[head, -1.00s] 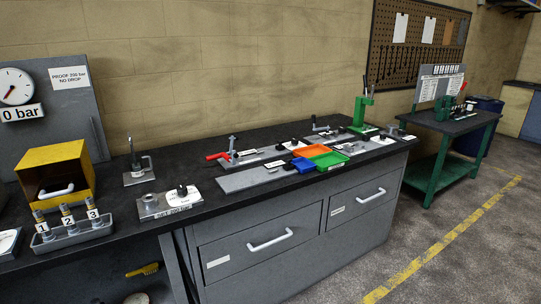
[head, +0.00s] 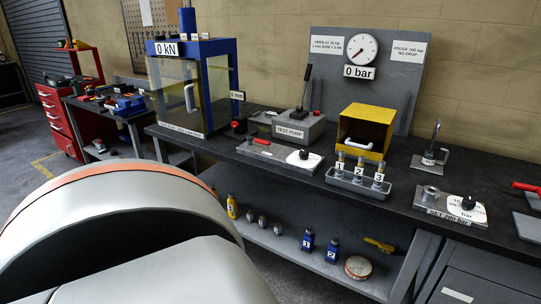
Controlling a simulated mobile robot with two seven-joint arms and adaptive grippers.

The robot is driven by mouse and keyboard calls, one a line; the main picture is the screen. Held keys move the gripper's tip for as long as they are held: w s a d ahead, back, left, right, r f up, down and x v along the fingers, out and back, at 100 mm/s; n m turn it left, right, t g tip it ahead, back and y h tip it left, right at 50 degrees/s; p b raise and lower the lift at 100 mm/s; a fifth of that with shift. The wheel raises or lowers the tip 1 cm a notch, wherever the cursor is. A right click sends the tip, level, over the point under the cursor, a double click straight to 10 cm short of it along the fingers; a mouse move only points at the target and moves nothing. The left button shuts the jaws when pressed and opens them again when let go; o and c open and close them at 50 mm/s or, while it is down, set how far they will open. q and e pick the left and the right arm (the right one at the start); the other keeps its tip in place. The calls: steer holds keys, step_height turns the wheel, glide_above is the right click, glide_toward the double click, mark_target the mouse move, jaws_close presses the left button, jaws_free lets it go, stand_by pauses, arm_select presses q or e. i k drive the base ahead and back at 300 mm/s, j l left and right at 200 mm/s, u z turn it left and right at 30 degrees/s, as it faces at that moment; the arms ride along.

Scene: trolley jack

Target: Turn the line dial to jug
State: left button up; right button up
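Two black dial knobs on white faces show in the head view. One dial (head: 304,155) is on a grey plate in front of the grey box marked TEST PUMP (head: 298,131). The other dial (head: 468,202) is on a plate marked SET 200 bar, further right. The lettering on both faces is too small to read, so I cannot tell which is the line dial or where it points. No jug is identifiable. Neither gripper is in view; only a large white and orange part of my own body fills the lower left.
A pressure gauge (head: 361,48) reading 0 bar hangs on a grey panel behind a yellow box (head: 366,131). A rack (head: 359,183) holds numbered fittings 1, 2 and 3. A blue press (head: 193,88) stands left. Bottles and a tin (head: 358,268) are on the lower shelf.

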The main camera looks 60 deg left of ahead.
mark_target(303, 154)
steer(key=u, duration=1.85)
